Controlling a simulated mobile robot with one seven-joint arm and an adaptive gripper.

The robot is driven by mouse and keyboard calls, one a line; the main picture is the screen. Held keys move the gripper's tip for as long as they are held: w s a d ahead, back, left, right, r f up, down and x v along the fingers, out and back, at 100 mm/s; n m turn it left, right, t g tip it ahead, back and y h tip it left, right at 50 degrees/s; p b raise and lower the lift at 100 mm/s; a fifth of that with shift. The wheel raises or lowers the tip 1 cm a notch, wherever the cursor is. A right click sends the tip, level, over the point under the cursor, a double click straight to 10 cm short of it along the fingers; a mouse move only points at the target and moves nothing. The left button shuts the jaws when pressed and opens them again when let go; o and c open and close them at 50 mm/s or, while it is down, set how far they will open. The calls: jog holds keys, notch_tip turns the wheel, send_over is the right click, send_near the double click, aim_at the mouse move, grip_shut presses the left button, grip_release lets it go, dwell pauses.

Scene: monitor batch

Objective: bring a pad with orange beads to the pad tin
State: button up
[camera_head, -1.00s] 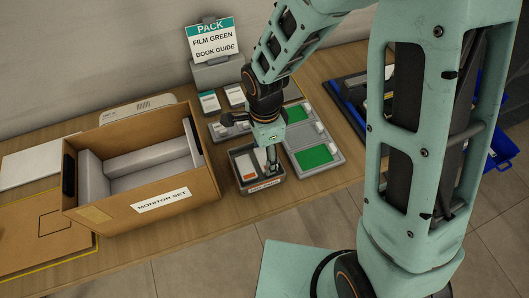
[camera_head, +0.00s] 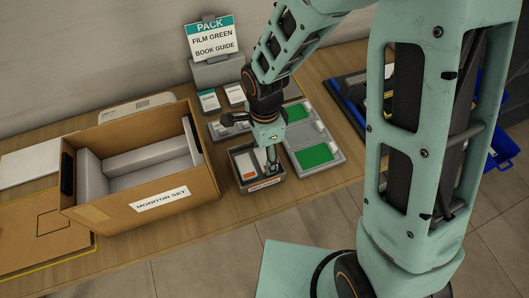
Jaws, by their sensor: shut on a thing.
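The pad tin (camera_head: 264,186), a small dark open box with a white and orange front label, stands on the table right of the cardboard box. A pale pad with an orange mark (camera_head: 246,165) lies in its left part. My gripper (camera_head: 271,168) points down into the right part of the tin. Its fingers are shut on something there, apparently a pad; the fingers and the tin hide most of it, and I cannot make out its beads.
A cardboard box (camera_head: 189,208) labelled MONITOR SET with grey foam stands at left. A grey tray with green panels (camera_head: 315,155) is right of the tin. A PACK sign (camera_head: 212,38) stands behind. Blue bins (camera_head: 502,148) are at far right.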

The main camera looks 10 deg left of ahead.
jog(key=shift+f+b, duration=0.5)
jog(key=o, duration=1.2)
jog(key=shift+o, duration=0.2)
